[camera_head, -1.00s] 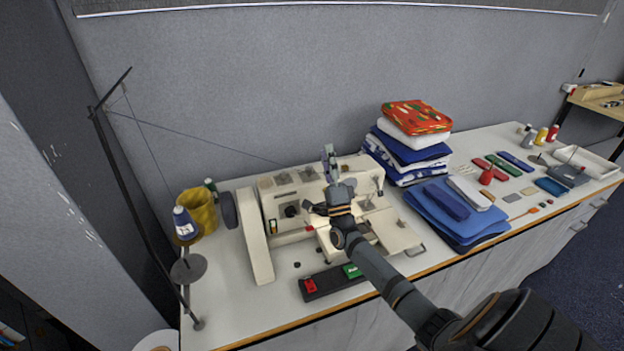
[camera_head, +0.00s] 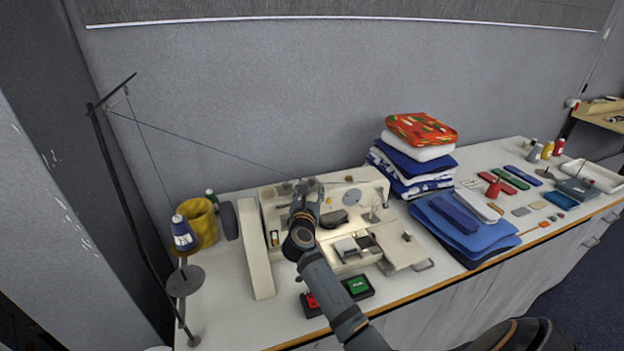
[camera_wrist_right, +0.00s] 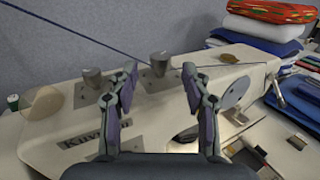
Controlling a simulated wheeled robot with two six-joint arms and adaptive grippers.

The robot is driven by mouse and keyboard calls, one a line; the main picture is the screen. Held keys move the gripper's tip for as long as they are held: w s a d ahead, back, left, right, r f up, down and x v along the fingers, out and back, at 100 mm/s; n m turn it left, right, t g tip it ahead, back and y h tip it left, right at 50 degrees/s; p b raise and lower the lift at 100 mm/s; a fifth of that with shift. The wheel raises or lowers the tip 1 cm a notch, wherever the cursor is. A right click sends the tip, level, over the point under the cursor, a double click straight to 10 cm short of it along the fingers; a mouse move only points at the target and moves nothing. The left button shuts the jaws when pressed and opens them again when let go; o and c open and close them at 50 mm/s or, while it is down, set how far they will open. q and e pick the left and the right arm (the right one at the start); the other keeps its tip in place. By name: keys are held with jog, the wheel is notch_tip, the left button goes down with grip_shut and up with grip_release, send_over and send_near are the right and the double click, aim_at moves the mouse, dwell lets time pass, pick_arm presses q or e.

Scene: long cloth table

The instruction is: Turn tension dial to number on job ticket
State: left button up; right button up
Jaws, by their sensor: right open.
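The cream sewing machine (camera_head: 263,270) stands on the table, its top also showing in the right wrist view (camera_wrist_right: 40,150). In that view a grey middle knob (camera_wrist_right: 160,66) on a square plate shows between and beyond the fingertips of my right gripper (camera_wrist_right: 160,76). The gripper is open; I cannot tell whether it touches the knob. A second grey knob (camera_wrist_right: 93,80) is just left of the left finger. No number is readable on either knob. In the head view my right gripper (camera_head: 305,187) is over the machine's top and hides part of it. No job ticket is clearly recognisable.
A thin thread stand (camera_head: 115,165) with a blue cone (camera_head: 183,232) is at left, its thread crossing to the machine. Folded cloths (camera_head: 420,155) are stacked right. A red and green switch box (camera_head: 358,286) is in front.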

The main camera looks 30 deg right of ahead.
aim_at(312, 182)
jog(key=x, duration=0.5)
jog(key=shift+w+d, duration=0.1)
jog(key=shift+w, duration=0.05)
grip_shut()
